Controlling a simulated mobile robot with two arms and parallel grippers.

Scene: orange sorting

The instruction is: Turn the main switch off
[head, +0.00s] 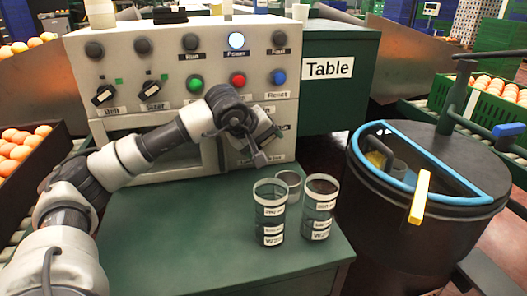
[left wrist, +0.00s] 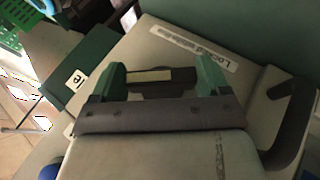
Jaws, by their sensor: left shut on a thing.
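The grey control panel (head: 140,70) stands on the green table, with lamps, knobs and coloured buttons. My left gripper (head: 258,140) is at the panel's lower right, over the main switch, which it mostly hides in the head view. In the left wrist view, the two green fingertips of my left gripper (left wrist: 158,78) close on the main switch's dark handle (left wrist: 160,88), one on each side. A label that seems to begin "Locked" (left wrist: 190,37) sits beside it. The switch's exact position is hard to tell. My right gripper is not in view.
Several labelled clear cups (head: 270,212) stand on the green table (head: 165,235), close to my left gripper. A dark round bin with a blue rim (head: 425,190) is at the right. The table's front left is clear.

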